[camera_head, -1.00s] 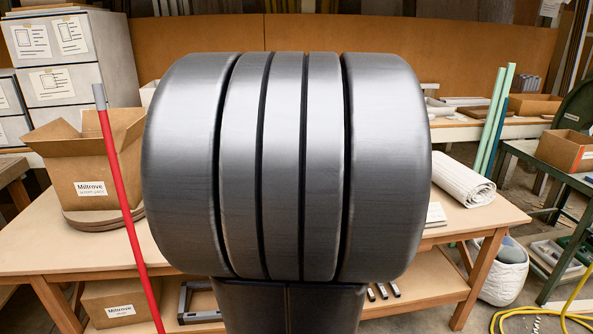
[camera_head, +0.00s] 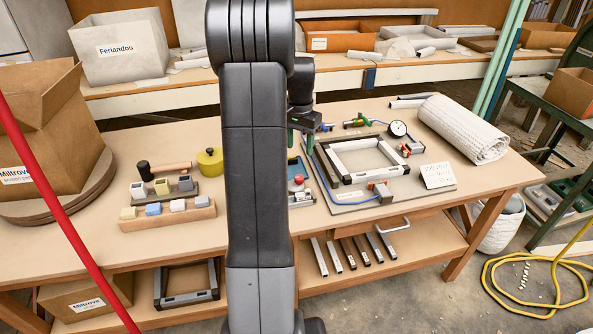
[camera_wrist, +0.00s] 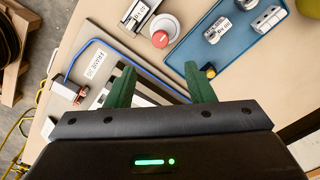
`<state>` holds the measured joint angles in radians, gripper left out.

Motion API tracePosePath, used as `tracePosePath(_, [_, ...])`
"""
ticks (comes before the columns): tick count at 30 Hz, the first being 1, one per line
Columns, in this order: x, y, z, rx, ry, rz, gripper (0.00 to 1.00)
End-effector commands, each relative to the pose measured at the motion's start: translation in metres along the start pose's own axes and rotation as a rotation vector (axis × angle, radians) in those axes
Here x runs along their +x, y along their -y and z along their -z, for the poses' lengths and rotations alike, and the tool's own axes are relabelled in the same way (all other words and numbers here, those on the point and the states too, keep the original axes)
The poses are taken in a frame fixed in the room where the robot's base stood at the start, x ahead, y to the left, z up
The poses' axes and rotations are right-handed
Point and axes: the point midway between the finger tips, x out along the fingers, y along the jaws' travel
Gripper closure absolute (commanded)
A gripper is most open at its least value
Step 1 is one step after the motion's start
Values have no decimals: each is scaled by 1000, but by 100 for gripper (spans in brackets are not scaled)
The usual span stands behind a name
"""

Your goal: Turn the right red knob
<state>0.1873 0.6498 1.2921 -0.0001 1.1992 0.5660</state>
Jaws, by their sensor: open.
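Several small red parts show. A round red knob or button (camera_wrist: 160,39) on a pale base lies ahead of my fingertips in the wrist view, and it shows in the head view (camera_head: 298,180) beside the blue tray. A small red part (camera_head: 405,150) sits at the right of the board, below the round gauge (camera_head: 397,128). Another reddish part is on the grey block (camera_head: 380,190), also in the wrist view (camera_wrist: 82,92). I cannot tell which is the right red knob. My gripper (camera_wrist: 160,68), with green fingers, is open and empty above the board; my arm hides part of the bench.
A board (camera_head: 350,208) carries a pale metal frame and blue tubing. The blue tray (camera_wrist: 237,55) holds small metal parts. A white roll (camera_head: 462,128) lies at the right, a wooden rack (camera_head: 167,220) at the left. A red pole (camera_head: 65,220) stands in the left foreground.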

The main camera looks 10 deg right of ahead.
Motion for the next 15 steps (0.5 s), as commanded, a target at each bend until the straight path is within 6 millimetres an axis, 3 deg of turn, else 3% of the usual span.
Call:
tracePosePath(9, [70, 0, -1, -2, 5, -3, 51])
tracePosePath(15, [102, 0, -1, -2, 2, -2, 51])
